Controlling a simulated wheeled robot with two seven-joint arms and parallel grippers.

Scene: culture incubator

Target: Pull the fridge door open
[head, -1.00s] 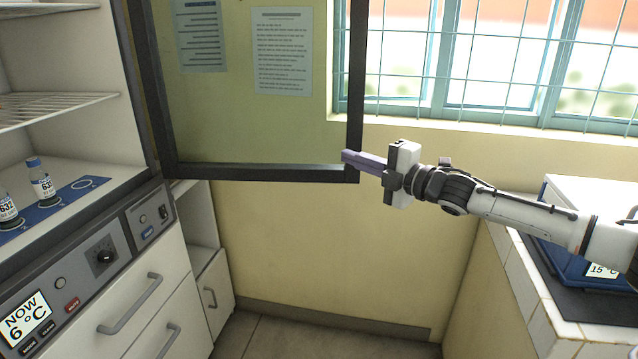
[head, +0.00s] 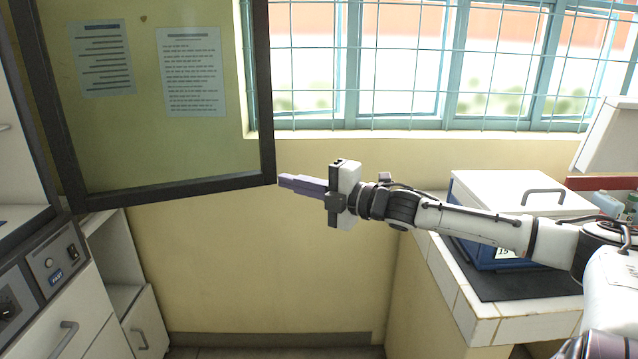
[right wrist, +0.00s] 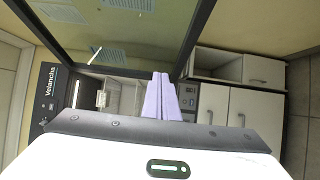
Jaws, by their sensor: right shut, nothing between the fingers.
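In the right wrist view the shut fingers (right wrist: 162,96) show in front of the door frame (right wrist: 200,40) and the fridge interior. My left gripper is not in view.
A tiled counter (head: 470,305) on the right carries a white-lidded blue box (head: 520,195) on a dark mat. A barred window (head: 420,65) is behind. White cabinets (head: 145,320) stand at lower left. The space before the yellow wall is free.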

